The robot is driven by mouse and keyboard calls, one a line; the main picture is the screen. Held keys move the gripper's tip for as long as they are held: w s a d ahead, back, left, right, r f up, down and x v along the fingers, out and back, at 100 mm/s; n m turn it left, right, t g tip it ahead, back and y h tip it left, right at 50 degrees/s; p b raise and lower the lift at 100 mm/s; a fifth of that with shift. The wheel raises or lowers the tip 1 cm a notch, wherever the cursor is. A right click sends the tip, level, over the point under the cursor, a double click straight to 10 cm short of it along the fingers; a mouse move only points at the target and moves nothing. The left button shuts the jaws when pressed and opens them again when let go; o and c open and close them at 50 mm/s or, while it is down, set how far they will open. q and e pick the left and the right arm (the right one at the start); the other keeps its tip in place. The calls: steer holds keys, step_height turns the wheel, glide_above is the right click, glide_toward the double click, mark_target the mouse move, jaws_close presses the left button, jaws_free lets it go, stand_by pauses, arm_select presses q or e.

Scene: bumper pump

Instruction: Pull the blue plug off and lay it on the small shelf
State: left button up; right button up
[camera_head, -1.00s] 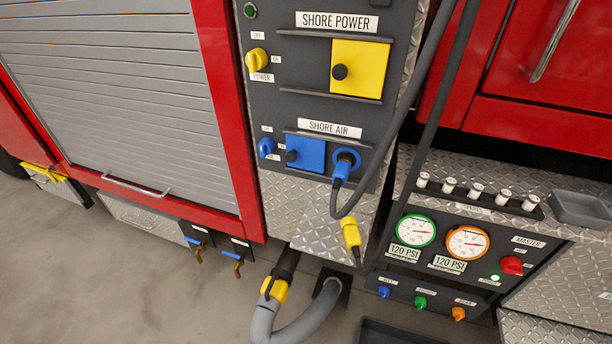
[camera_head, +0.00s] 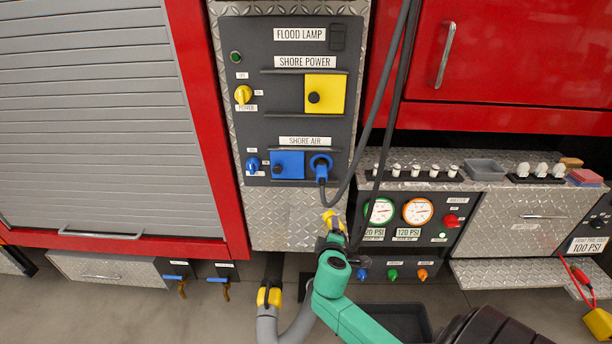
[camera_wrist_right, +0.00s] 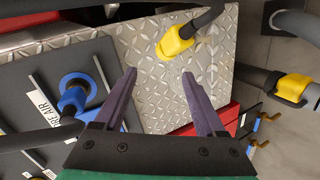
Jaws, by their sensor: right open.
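The blue plug (camera_head: 321,174) sits in the round blue socket under the SHORE AIR label, with a dark cable from it. In the right wrist view the blue plug (camera_wrist_right: 72,101) is left of the fingers. My right gripper (camera_head: 334,238) is below the plug in the head view, seen end-on and partly hidden by its own wrist. In the wrist view its purple fingers (camera_wrist_right: 158,74) are apart and empty, in front of diamond plate. A diamond-plate ledge (camera_head: 530,273) at lower right may be the small shelf; I cannot be sure. My left gripper is not in view.
A yellow connector (camera_wrist_right: 178,41) hangs on a cable close to my right fingers. Dark cables (camera_head: 383,110) run down beside the panel. A gauge panel (camera_head: 398,212) and a grey tray (camera_head: 485,170) are to the right. A thick grey hose (camera_head: 268,322) is below.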

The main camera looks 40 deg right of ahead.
mark_target(322, 170)
steer(key=w+r+n+t, duration=0.1)
steer(key=r, duration=0.3)
steer(key=w+r+n+t+h, duration=0.1)
steer(key=w+r, duration=0.1)
steer(key=r, duration=0.2)
steer(key=w+r+n+t+h, duration=0.1)
steer(key=r+t, duration=0.1)
steer(key=r, duration=0.3)
steer(key=shift+w+a+n+p, duration=0.2)
steer(key=shift+w+n+p, duration=0.1)
steer(key=shift+p, duration=0.05)
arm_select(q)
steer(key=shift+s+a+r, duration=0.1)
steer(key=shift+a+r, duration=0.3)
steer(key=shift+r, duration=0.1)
arm_select(e)
steer(key=shift+d+f, duration=0.1)
steer(key=shift+f, duration=0.05)
steer(key=shift+w+d, duration=0.1)
steer(key=b+x, duration=0.2)
steer(key=x, duration=0.5)
steer(key=shift+w+d+b, duration=0.15)
steer(key=shift+w+b, duration=0.1)
steer(key=shift+b, duration=0.1)
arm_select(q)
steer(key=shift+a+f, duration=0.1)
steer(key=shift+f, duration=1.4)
arm_select(e)
steer(key=shift+w+d, duration=0.35)
steer(key=shift+w, duration=0.1)
